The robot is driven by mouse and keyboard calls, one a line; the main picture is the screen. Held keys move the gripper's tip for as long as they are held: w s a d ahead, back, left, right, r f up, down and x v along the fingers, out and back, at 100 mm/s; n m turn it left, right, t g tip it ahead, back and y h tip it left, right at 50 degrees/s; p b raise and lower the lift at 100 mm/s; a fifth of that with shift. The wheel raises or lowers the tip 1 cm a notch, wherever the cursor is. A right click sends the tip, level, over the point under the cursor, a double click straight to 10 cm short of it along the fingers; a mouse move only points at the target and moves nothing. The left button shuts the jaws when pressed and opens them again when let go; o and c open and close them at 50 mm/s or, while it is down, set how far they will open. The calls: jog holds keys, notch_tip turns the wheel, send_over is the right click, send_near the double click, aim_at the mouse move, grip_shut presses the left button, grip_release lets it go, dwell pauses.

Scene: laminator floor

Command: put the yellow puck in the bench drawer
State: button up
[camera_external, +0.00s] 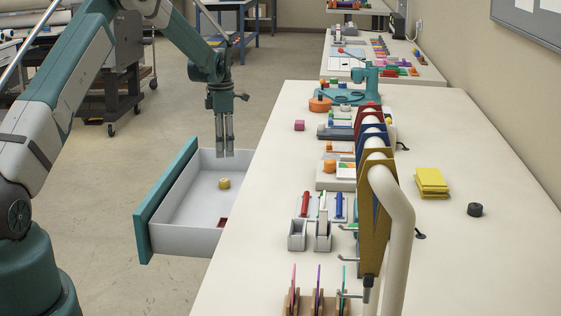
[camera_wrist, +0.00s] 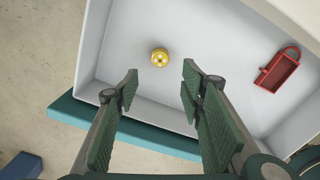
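The yellow puck (camera_external: 224,183) lies inside the open bench drawer (camera_external: 185,240), on its pale floor. In the wrist view the puck (camera_wrist: 160,57) shows small holes or marks on top, with clear floor around it. The drawer has a teal front (camera_external: 165,205) and pale walls, and it is pulled out to the left of the bench. My gripper (camera_external: 225,153) points down above the drawer, apart from the puck. In the wrist view the fingers of my gripper (camera_wrist: 158,88) are spread with nothing between them.
A red open-topped item (camera_wrist: 277,72) lies in the drawer to the right of the puck. The white bench (camera_external: 260,245) edge borders the drawer. Hanging boards (camera_external: 372,225), a yellow stack (camera_external: 431,181) and a black roll (camera_external: 475,209) are on the bench.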

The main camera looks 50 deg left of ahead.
dwell(0.4)
jog(key=s+d+r+m+t, duration=0.1)
jog(key=s+d+r+m, duration=0.15)
jog(key=d+r, duration=0.6)
jog(key=s+d+r+m+y, duration=0.1)
jog(key=d+r+m, duration=0.3)
jog(key=d+r, duration=0.45)
jog(key=s+d+r+m+t, duration=0.1)
jog(key=d+r+m, duration=0.3)
jog(key=d+r, duration=0.45)
jog(key=s+d+r+m+t, duration=0.1)
jog(key=s+d+r+m, duration=0.4)
jog(key=d, duration=0.3)
jog(key=s+d+r+m+t, duration=0.1)
jog(key=s+d+r+m, duration=0.1)
jog(key=s+d+r, duration=0.5)
jog(key=s+d+f+m+t, duration=0.1)
jog(key=s+d+m, duration=0.3)
jog(key=s, duration=0.5)
jog(key=s+d+f+m+t, duration=0.1)
jog(key=s+d+f+m, duration=0.2)
jog(key=s+d, duration=0.6)
jog(key=s+d+f+m+t+h, duration=0.1)
jog(key=s+d+f+m, duration=0.1)
jog(key=s+d+m, duration=0.5)
jog(key=s, duration=0.4)
